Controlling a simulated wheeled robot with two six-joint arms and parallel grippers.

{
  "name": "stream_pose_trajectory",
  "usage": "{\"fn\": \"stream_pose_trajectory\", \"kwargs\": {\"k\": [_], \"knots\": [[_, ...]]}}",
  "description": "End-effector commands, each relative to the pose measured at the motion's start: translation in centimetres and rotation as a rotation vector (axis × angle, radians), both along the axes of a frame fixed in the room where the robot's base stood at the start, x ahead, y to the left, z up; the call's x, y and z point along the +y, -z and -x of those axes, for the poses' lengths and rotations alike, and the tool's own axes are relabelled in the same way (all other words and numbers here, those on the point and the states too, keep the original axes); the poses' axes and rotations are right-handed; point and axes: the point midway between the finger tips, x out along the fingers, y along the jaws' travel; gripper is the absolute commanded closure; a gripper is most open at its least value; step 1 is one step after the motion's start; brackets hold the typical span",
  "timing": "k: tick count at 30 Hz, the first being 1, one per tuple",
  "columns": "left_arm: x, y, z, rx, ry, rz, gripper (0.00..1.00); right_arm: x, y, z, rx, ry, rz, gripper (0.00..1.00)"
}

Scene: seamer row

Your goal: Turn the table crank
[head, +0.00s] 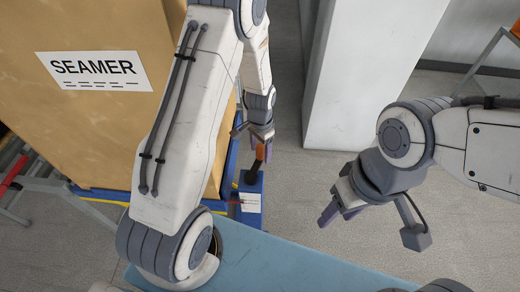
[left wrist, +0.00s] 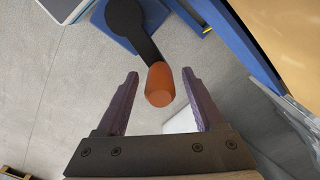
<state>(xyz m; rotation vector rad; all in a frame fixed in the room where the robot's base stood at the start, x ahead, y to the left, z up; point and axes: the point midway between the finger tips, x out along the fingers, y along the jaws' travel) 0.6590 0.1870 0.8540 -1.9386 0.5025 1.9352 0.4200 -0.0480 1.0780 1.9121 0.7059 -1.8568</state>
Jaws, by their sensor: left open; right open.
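The table crank has an orange handle (left wrist: 160,84) on a black arm (left wrist: 142,43) that runs to a round black hub. In the head view the orange handle (head: 260,152) shows small beside the seamer box, partly covered by my gripper. My left gripper (head: 263,141) is at the handle. In the left wrist view my left gripper (left wrist: 160,75) is open, and the handle's end appears between its two purple fingers with gaps on both sides. Whether the fingers reach deep enough around it I cannot tell. My right gripper (head: 340,213) is open and empty over the floor at the right.
A large tan box labelled SEAMER (head: 97,70) stands at the left on a blue frame (head: 100,194). A white cabinet (head: 350,75) stands behind. A red-handled grey frame (head: 45,185) is at the far left. Grey floor (head: 290,225) is clear between the frame and my right gripper.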

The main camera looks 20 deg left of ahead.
Motion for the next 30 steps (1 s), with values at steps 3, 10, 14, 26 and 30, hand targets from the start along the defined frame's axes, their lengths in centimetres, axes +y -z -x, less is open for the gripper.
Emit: {"fn": "stream_pose_trajectory", "kwargs": {"k": [3, 10, 14, 26, 30], "knots": [[0.0, -0.02, 0.01, 0.0, 0.0, 0.0, 0.5, 0.0, 0.0, 0.0, 0.0, 0.0, 0.0, 0.5], [0.01, -0.03, 0.03, 0.001, 0.0, 0.0, 1.0, 0.0, 0.0, 0.0, 0.0, 0.0, 0.0, 0.5], [0.02, -0.04, 0.04, 0.001, -0.001, 0.0, 1.0, 0.0, 0.0, 0.0, 0.0, 0.0, 0.0, 0.5], [0.03, -0.06, 0.07, 0.002, -0.001, 0.0, 1.0, 0.0, -0.01, 0.0, 0.0, 0.0, 0.0, 0.5], [0.03, -0.06, 0.07, 0.002, -0.001, 0.0, 1.0, 0.0, -0.01, 0.0, 0.0, 0.0, 0.0, 0.5]]}}
